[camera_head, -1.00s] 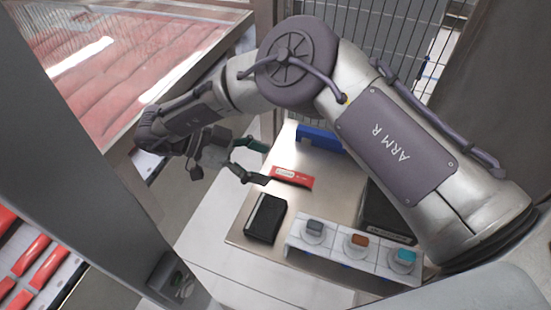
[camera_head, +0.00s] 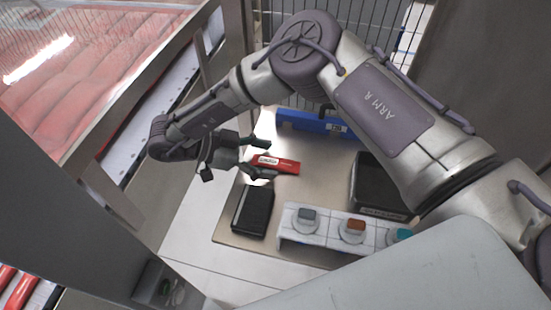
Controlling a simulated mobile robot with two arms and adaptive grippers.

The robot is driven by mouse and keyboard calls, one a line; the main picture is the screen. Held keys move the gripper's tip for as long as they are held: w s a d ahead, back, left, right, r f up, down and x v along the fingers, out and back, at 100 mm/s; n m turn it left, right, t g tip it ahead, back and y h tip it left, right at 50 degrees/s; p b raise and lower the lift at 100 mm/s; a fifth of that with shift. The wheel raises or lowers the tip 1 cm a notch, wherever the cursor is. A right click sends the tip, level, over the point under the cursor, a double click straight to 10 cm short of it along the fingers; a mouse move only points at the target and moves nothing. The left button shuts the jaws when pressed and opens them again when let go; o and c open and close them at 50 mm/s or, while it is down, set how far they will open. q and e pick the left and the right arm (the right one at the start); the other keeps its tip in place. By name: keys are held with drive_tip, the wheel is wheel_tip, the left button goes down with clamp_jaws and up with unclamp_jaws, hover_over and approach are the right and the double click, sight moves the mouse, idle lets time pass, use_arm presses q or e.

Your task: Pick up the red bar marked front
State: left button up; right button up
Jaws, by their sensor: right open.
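A red bar (camera_head: 287,167) with a white label lies on the beige tabletop (camera_head: 325,182), between a blue case and a black box. My right gripper (camera_head: 264,160) reaches in from the left with its fingers apart. One fingertip is near the bar's far side and the other near its front side, at the bar's labelled left end. I cannot tell whether the fingers touch the bar. My left gripper is not in view.
A blue case (camera_head: 312,122) stands behind the bar. A black box (camera_head: 253,210) lies in front, and a larger black box (camera_head: 374,182) is at right. A white stand (camera_head: 322,243) with several coloured blocks is at the front edge. A metal frame stands at left.

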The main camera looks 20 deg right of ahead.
drive_tip(key=shift+d+f, duration=0.15)
drive_tip(key=shift+d, duration=0.1)
drive_tip(key=shift+s, duration=0.1)
drive_tip(key=c, duration=1.4)
